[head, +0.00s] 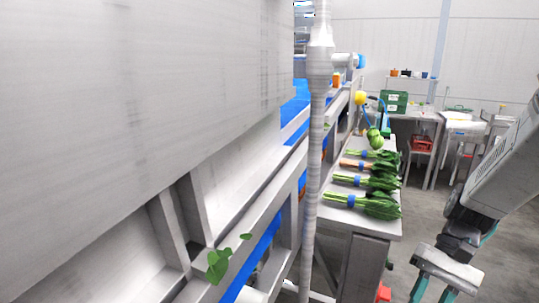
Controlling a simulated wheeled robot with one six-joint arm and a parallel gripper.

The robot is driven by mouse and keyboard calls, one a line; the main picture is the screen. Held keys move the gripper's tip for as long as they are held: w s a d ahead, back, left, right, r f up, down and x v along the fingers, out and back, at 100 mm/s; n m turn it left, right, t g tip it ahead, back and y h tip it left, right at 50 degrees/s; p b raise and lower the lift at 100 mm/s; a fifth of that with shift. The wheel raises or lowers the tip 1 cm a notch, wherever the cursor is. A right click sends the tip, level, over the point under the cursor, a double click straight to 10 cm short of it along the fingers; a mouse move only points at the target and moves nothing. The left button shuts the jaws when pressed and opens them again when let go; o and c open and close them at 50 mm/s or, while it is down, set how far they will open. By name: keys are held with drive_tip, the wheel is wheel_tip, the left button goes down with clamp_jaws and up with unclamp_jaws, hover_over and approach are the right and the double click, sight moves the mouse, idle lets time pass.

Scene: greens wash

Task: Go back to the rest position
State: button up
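My gripper (434,292) hangs at the lower right of the head view, in front of the floor to the right of the greens table. Its two teal-edged fingers point down and stand apart, with nothing seen between them. The fingertips run close to the lower edge of the picture. My arm comes in from the right edge above it.
A narrow metal table (360,219) to the left of my gripper bears several bundles of leafy greens (382,208) with blue bands. A grey conveyor frame and a vertical post (312,170) fill the left. Loose leaves (217,266) cling there. Grey floor (420,215) is open behind.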

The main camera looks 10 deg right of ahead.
drive_tip(key=s+a+r+n+t+h, duration=0.2)
drive_tip(key=a+r+n+h, duration=0.1)
drive_tip(key=r, duration=0.3)
drive_tip(key=s+a+r+n+t+h, duration=0.2)
drive_tip(key=s+a+r+t+h, duration=0.1)
drive_tip(key=a+r, duration=0.2)
drive_tip(key=shift+r+n+h, duration=0.3)
drive_tip(key=shift+r+n, duration=0.1)
drive_tip(key=shift+r, duration=0.25)
drive_tip(key=shift+a+r, duration=0.15)
drive_tip(key=shift+a, duration=0.15)
drive_tip(key=c, duration=0.3)
drive_tip(key=shift+a, duration=0.1)
clamp_jaws()
